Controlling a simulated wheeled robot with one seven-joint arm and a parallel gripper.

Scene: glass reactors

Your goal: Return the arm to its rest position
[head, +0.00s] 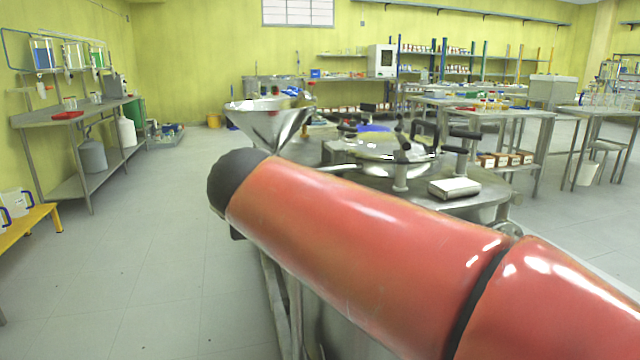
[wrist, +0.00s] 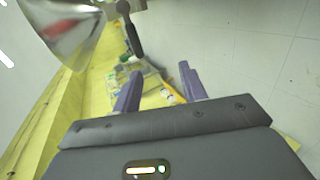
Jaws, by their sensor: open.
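My red arm spans the head view from the lower right to the centre left, in front of the reactor. In the wrist view my gripper (wrist: 160,92) shows two purple fingers set apart, with nothing between them. It is open and empty. My gripper is not visible in the head view.
A steel reactor lid (head: 385,158) with clamps and handles and a steel funnel (head: 268,122) stand just behind my arm. A steel bench (head: 75,115) is at the left, a yellow bench (head: 22,228) at lower left. Tables (head: 490,108) stand at right. The left floor is clear.

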